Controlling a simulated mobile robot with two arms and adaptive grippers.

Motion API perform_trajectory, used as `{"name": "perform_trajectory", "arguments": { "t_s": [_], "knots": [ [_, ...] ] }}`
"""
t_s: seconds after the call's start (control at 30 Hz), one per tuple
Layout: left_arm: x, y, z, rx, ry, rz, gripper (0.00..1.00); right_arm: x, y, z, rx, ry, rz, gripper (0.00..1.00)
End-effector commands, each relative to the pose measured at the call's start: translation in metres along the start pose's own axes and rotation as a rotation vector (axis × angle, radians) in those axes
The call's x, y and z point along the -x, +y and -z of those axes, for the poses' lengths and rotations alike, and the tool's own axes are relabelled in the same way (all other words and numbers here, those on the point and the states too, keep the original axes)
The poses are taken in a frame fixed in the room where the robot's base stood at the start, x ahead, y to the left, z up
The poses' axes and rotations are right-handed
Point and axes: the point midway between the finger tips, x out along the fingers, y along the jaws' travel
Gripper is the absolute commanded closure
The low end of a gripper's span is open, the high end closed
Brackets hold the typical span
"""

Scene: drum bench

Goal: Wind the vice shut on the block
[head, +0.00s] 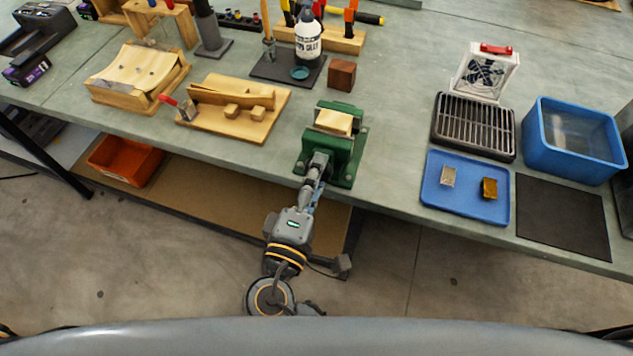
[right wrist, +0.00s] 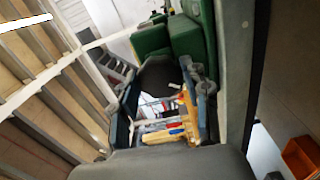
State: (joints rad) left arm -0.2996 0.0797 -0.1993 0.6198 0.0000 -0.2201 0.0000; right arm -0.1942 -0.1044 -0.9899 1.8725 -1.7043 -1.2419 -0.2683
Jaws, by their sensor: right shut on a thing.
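The green vice (head: 345,165) is fixed at the bench's front edge, and its green body also shows at the top of the right wrist view (right wrist: 187,38). A pale wooden block (head: 333,122) sits at the top of the vice, between its jaws; I cannot tell whether both jaws touch it. My right gripper (head: 318,164) reaches up from below to the front of the vice and is shut on its handle, which the fingers mostly hide. Its fingers show in the right wrist view (right wrist: 165,105). My left gripper is not in view.
A wooden clamping board (head: 262,130) and a dark red cube (head: 341,75) lie near the vice. To the right are a blue tray (head: 465,207), a black rack (head: 440,128) and a blue bin (head: 530,140). The bench front edge runs beneath my arm.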

Motion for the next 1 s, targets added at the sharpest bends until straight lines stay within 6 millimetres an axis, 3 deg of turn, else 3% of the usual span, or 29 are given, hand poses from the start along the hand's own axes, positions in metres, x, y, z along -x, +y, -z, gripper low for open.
{"name": "perform_trajectory", "arguments": {
  "t_s": [0.1, 0.4, 1.0],
  "knots": [
    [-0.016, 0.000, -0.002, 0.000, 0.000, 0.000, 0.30, 0.001, -0.006, 0.000, -0.089, -0.001, 0.005, 0.85],
    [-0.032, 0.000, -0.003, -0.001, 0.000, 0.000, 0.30, 0.001, -0.005, 0.000, -0.240, -0.001, 0.006, 0.85],
    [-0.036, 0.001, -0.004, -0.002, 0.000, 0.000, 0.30, 0.002, -0.004, 0.000, -0.292, 0.000, 0.009, 0.85]
  ]
}}
